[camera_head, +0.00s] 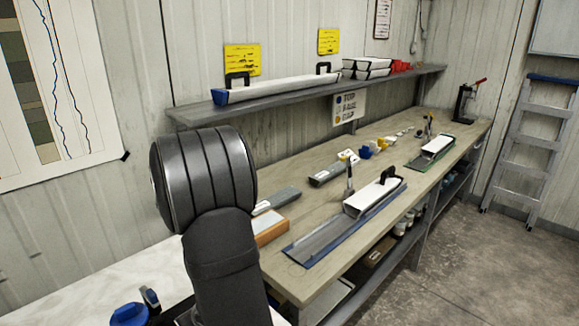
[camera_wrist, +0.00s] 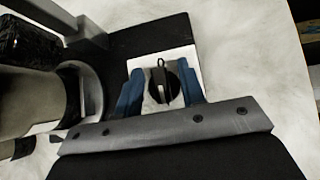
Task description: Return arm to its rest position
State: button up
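In the wrist view, two blue fingers of my gripper (camera_wrist: 160,90) stand apart in front of a grey bar with dark screws. Between them is a white square patch (camera_wrist: 150,65) with a round black part (camera_wrist: 165,85) that has a small loop on top. I see no finger closed on it; the depth between them is hard to tell. In the head view, dark, ribbed links of my arm rise in the foreground, left of the workbench (camera_head: 285,240).
On the bench lie a long core tray (camera_head: 320,240) with a white liner, another tray (camera_head: 435,150) and small tools. A wall shelf (camera_head: 190,113) holds a long white liner (camera_head: 280,88). A ladder (camera_head: 535,150) stands at the right. Concrete floor (camera_head: 470,260) is open.

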jog(key=shift+r+n+g+y, duration=0.1)
jog(key=shift+n+g+y, duration=0.3)
jog(key=shift+n, duration=0.3)
